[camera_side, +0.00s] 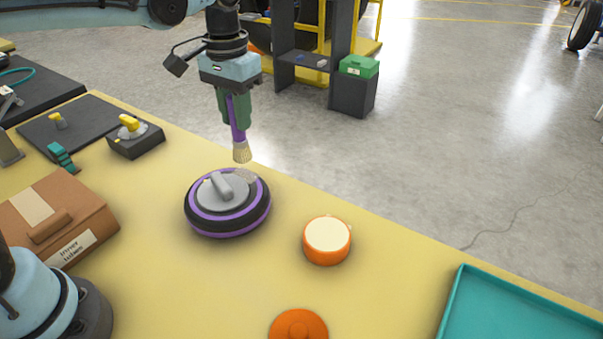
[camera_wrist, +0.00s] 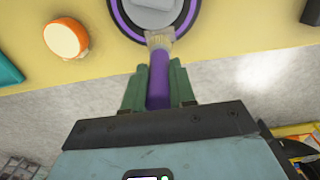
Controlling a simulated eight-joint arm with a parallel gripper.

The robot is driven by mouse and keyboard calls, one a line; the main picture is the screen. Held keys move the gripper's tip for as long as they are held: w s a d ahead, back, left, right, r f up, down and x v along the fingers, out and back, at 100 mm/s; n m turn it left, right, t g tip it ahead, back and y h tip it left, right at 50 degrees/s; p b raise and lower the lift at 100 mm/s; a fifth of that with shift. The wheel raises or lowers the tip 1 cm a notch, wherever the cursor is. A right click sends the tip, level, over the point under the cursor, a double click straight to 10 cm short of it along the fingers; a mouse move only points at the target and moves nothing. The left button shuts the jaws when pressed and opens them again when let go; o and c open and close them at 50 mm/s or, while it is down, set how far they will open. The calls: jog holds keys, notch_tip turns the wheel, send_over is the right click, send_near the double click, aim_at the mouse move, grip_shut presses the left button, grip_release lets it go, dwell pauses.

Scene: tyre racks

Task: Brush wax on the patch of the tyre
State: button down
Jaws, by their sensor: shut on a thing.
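The tyre (camera_side: 228,222) lies flat on the yellow table, black with purple rings and a grey hub with a handle. A greyish textured patch (camera_side: 246,176) shows on its far right part. My gripper (camera_side: 236,117) is shut on a brush (camera_side: 236,119) with a purple handle and pale bristles pointing down. The bristles (camera_side: 242,152) are above the far edge of the tyre and look apart from it. In the wrist view, the brush (camera_wrist: 159,80) sits between the green fingers, its bristles overlapping the tyre's edge (camera_wrist: 122,22). An open orange wax pot (camera_side: 327,241) with cream contents stands right of the tyre.
An orange lid (camera_side: 298,326) lies at the front. A teal tray (camera_side: 455,305) is at the right. A brown box (camera_side: 62,222) and a dark block with a yellow knob (camera_side: 135,140) stand left. Table between tyre and pot is clear.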

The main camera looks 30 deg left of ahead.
aim_at(233, 127)
jog(key=shift+r, duration=0.7)
jog(key=shift+f, duration=0.1)
jog(key=shift+a+f, duration=0.2)
jog(key=shift+f, duration=0.5)
jog(key=shift+a+f, duration=0.2)
jog(key=shift+f, duration=0.45)
jog(key=shift+a+f, duration=0.2)
jog(key=shift+f, duration=0.5)
jog(key=shift+f, duration=0.4)
jog(key=shift+r, duration=2.5)
jog(key=shift+s, duration=0.1)
jog(key=s+a, duration=0.3)
jog(key=s, duration=0.3)
jog(key=shift+s+a, duration=0.15)
jog(key=shift+s, duration=0.2)
